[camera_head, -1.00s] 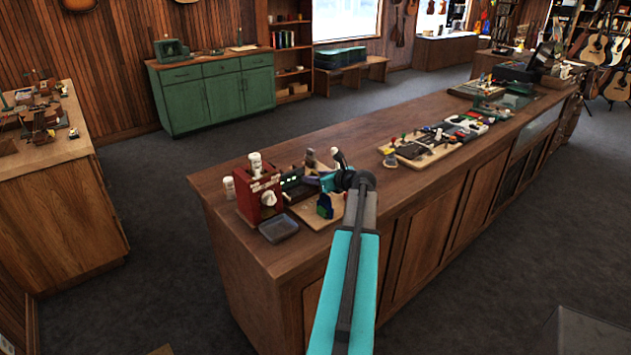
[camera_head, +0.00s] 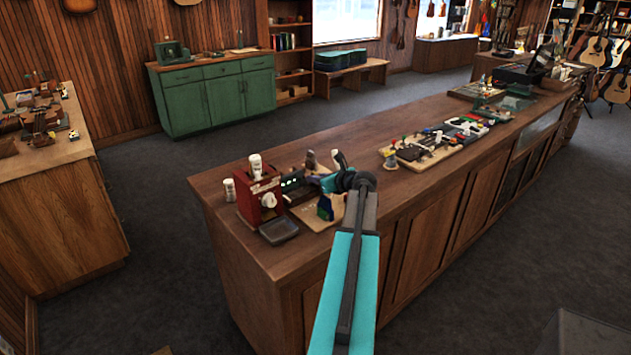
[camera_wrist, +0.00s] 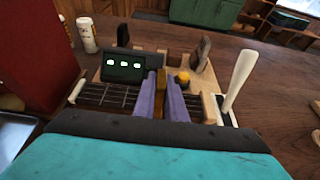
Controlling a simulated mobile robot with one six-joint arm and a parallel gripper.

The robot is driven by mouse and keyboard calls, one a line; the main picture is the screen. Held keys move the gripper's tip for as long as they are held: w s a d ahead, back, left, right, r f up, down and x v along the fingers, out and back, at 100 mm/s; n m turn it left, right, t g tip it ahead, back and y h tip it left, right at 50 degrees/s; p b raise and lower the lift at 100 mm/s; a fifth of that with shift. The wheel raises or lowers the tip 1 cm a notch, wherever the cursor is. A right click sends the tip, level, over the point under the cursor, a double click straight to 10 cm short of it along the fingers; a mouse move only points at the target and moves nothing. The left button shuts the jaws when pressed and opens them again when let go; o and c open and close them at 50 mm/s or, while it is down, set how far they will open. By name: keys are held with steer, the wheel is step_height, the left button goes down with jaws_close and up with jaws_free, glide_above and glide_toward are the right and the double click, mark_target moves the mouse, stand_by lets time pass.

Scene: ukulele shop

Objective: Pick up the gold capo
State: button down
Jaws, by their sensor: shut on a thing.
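The gold capo (camera_wrist: 160,81) shows as a narrow gold strip between the two purple fingers of my gripper (camera_wrist: 162,98) in the wrist view. The fingers are closed on it from both sides, and they hide most of it. It is over or at a small wooden board with a fretted neck piece (camera_wrist: 108,94) on the counter. I cannot tell whether the capo is clear of the board. In the head view my arm's end hides the capo.
A dark tuner with a lit screen (camera_wrist: 124,66) is left of my fingers. A yellow knob (camera_wrist: 183,77) and a white lever (camera_wrist: 239,79) are on the right. A red box (camera_head: 261,192) and white bottles (camera_wrist: 86,34) stand at left. Bare counter (camera_head: 300,251) lies in front.

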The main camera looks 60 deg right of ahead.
mark_target(316, 173)
steer(key=shift+r+b, duration=1.05)
steer(key=shift+r, duration=3.75)
